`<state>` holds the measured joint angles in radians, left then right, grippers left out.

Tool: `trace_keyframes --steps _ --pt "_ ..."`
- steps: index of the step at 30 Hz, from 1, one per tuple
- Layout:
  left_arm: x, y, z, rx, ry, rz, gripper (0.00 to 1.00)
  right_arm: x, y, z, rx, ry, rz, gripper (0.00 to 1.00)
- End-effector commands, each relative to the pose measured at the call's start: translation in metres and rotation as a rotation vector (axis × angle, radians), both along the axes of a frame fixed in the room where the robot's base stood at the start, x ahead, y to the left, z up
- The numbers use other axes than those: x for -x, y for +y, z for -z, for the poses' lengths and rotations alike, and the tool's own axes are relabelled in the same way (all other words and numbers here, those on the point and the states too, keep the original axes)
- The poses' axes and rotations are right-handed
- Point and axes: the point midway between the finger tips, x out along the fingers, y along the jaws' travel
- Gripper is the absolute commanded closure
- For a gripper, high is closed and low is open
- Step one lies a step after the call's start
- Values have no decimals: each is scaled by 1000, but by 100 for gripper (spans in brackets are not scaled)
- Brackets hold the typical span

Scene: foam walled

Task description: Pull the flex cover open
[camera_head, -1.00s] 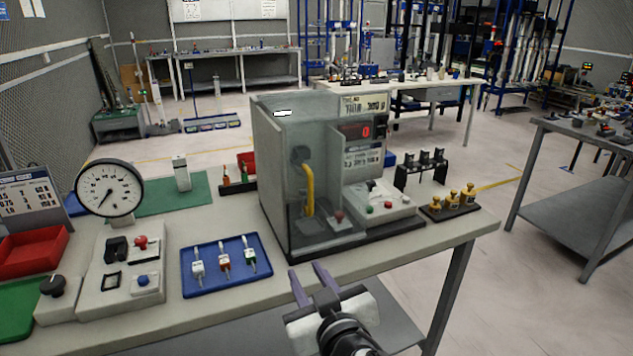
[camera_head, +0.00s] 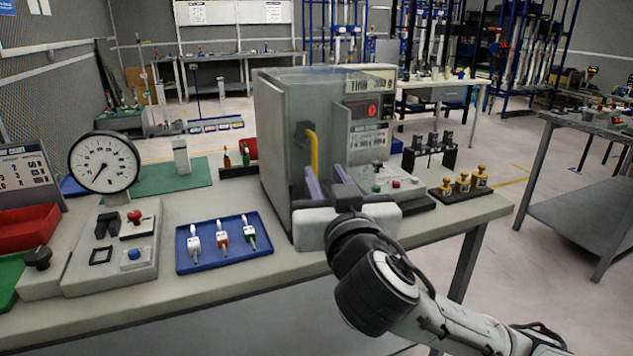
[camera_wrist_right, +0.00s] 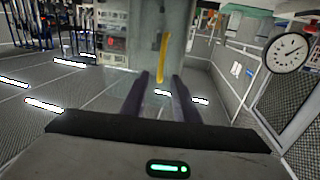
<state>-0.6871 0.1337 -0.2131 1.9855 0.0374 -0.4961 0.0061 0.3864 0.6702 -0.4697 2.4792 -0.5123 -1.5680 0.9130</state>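The flex cover (camera_head: 283,150) is a clear, smoky panel on the front of the grey test machine (camera_head: 335,75). The cover looks shut. My right gripper (camera_head: 327,180) is in front of the lower part of the cover. Its two purple-grey fingers (camera_wrist_right: 159,95) stand apart, with nothing seen between them. I cannot tell whether the fingertips touch the cover. The gripper body hides the machine's lower front edge. My left gripper is not in view.
On the bench (camera_head: 200,280), left of the machine, are a blue tray (camera_head: 182,262) with small tools, a control box (camera_head: 85,275) and a round gauge (camera_head: 104,162). Brass weights (camera_head: 463,183) and a black rack (camera_head: 430,157) stand to the right.

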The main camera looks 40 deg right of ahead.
Motion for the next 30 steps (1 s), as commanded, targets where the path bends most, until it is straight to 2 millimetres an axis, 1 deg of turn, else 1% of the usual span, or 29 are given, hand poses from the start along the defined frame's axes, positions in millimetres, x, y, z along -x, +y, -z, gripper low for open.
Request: trace_keyframes --steps 1,4,5,6,12,15,21,28,29,30 --pt "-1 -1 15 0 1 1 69 0 0 6 3 -5 -3 73" --pt "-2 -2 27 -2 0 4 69 0 0 6 8 -3 -11 73" --pt "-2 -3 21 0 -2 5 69 -5 -2 2 12 0 -9 73" --pt "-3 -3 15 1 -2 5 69 -14 -8 -2 16 4 -6 73" --pt "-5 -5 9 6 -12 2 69 -48 -23 -1 11 5 -7 73" --pt "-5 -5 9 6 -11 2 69 -60 -28 -1 12 6 -9 73" --pt "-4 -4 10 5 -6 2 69 -70 -32 0 9 4 -11 73" --pt "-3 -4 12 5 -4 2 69 -71 -32 0 9 4 -11 73" --pt "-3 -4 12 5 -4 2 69 -71 -32 0 9 4 -11 74" --pt "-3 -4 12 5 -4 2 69 -71 -32 0 9 4 -11 81"
